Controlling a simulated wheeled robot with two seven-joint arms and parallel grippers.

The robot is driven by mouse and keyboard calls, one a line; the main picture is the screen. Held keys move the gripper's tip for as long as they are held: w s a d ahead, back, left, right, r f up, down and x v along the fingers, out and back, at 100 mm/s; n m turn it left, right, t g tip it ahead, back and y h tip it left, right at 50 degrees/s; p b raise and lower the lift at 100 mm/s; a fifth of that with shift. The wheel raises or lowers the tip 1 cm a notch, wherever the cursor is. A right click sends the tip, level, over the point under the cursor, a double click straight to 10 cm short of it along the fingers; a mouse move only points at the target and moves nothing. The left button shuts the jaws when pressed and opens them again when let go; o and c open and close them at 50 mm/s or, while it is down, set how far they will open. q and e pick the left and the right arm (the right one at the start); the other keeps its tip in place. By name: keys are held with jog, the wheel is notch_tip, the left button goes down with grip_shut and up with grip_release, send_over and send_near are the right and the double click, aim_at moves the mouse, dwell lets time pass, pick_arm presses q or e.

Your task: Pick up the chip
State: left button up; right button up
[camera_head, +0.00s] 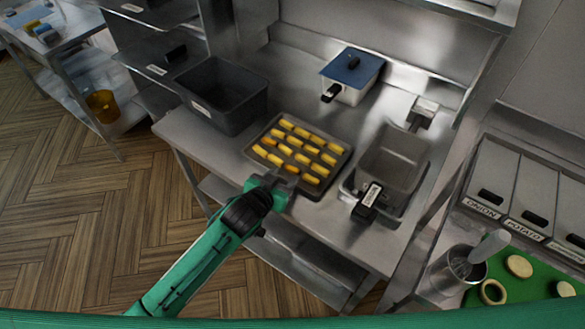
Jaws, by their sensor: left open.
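Several yellow chips (293,139) lie in rows on a dark tray (339,164) on the steel counter. Which single chip is meant I cannot tell. My left gripper (283,180) is at the near left edge of the tray, just in front of the nearest chips. It is open, and I see no chip between its fingers. The fingers are small in view and partly hidden by the wrist. My right gripper is not in view.
A dark bin (222,95) stands left of the tray. A grey fryer basket (391,157) with a black handle is to the right. A blue-lidded container (352,72) stands behind. A metal cup (458,267) and a green board (519,284) are at the lower right.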

aim_at(292, 170)
pick_arm(q)
jog(key=p+x, duration=0.1)
jog(key=x, duration=0.3)
jog(key=shift+w+d, duration=0.1)
jog(key=shift+d, duration=0.05)
jog(key=shift+f, duration=0.15)
